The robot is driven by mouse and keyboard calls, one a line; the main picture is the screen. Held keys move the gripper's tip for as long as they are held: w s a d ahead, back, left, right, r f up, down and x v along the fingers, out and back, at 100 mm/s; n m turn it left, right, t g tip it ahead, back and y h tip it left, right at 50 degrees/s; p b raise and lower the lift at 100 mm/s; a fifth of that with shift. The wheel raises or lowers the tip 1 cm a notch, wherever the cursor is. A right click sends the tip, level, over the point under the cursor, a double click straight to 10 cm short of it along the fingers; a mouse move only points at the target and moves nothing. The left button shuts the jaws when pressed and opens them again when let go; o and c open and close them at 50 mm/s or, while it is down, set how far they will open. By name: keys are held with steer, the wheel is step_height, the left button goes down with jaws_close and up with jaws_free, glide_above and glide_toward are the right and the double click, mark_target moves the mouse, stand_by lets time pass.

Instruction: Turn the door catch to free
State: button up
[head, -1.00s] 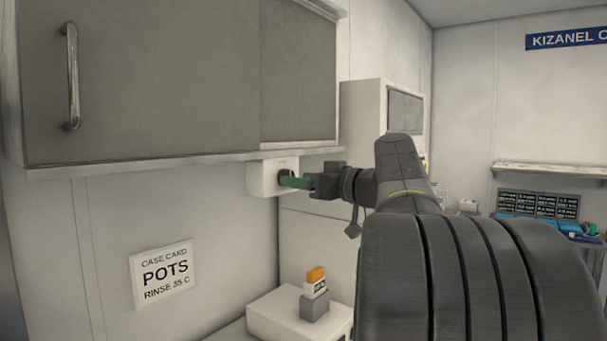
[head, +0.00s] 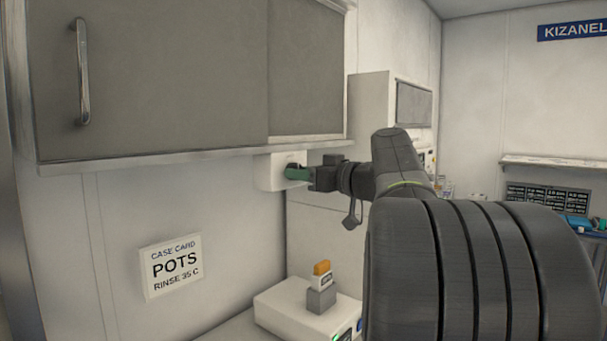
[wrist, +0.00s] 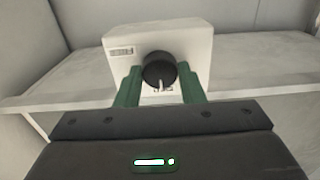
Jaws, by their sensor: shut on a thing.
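The door catch is a white box (head: 266,171) under the cabinet's bottom edge, with a round black knob (wrist: 158,71) on its face. The knob has a pale pointer mark, which points down in the wrist view. My gripper (head: 291,173) has green fingers that reach the face of the box. In the wrist view my gripper (wrist: 160,86) has one finger on each side of the knob and is shut on it. In the head view the fingers hide most of the knob.
The grey cabinet door (head: 150,80) with a metal handle (head: 82,72) is above. A card reading POTS (head: 171,266) is on the wall. Below, a white device (head: 285,312) carries a grey block and an orange-topped item (head: 321,274).

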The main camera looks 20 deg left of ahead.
steer(key=shift+m, duration=0.3)
steer(key=m+p, duration=0.2)
steer(key=m, duration=1.5)
steer(key=shift+p, duration=0.3)
steer(key=o, duration=1)
steer(key=shift+d, duration=0.1)
